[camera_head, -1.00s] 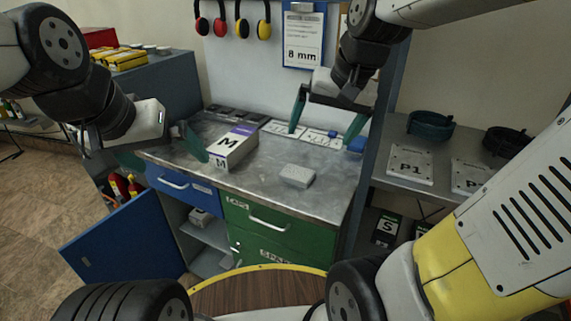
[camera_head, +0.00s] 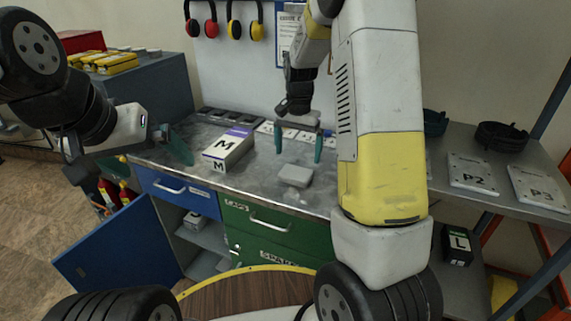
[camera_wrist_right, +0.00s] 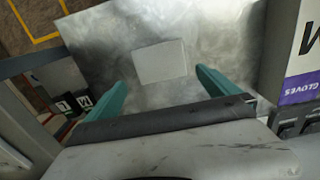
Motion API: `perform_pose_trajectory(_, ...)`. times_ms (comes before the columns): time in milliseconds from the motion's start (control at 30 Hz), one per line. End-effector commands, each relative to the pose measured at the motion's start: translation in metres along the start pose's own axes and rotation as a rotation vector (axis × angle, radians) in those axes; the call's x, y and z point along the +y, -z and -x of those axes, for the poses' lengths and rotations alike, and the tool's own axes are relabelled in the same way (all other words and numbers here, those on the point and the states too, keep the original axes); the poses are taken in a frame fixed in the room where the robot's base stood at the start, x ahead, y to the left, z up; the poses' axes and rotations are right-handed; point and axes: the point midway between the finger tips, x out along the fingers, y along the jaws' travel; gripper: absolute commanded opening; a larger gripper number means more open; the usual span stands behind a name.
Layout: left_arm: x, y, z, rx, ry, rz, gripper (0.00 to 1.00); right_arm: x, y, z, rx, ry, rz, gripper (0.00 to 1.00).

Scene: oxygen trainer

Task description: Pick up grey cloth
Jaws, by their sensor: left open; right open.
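The grey cloth (camera_head: 295,175) is a small folded pale block lying flat on the metal worktop (camera_head: 270,192), near its front edge. It also shows in the right wrist view (camera_wrist_right: 161,62), ahead of the fingertips. My right gripper (camera_head: 299,152) is open and empty above and just behind the cloth, its green fingers pointing down. In the right wrist view its two fingers (camera_wrist_right: 160,84) are spread to either side of the cloth's near end, not touching it. My left gripper (camera_head: 130,160) is open and empty at the worktop's left end.
A glove box marked M (camera_head: 229,150) stands on the worktop left of the cloth. Below are a blue drawer (camera_head: 172,188), green drawers (camera_head: 262,222) and an open blue door (camera_head: 118,245). A shelf with plates (camera_head: 473,172) is at right. My right arm hides the worktop's right end.

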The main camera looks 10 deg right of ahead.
Motion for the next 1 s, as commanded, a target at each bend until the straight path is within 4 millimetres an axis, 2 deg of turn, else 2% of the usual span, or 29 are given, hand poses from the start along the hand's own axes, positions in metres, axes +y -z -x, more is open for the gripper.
perform_pose_trajectory(433, 0.000, 0.000, 0.000, 0.000, 0.000, 0.000, 1.00, -0.001, -0.007, -0.059, -0.003, 0.000, 0.001, 1.00)
perform_pose_trajectory(533, 0.000, 0.000, 0.000, 0.000, 0.000, 0.000, 1.00, -0.001, -0.007, -0.066, -0.002, 0.001, 0.001, 1.00)
perform_pose_trajectory(767, 0.000, 0.000, 0.000, 0.000, 0.000, 0.000, 1.00, -0.001, -0.007, -0.067, 0.000, 0.002, 0.001, 1.00)
perform_pose_trajectory(1000, 0.000, 0.000, 0.000, 0.000, 0.000, 0.000, 1.00, -0.001, -0.007, -0.067, 0.000, 0.002, 0.001, 0.55)
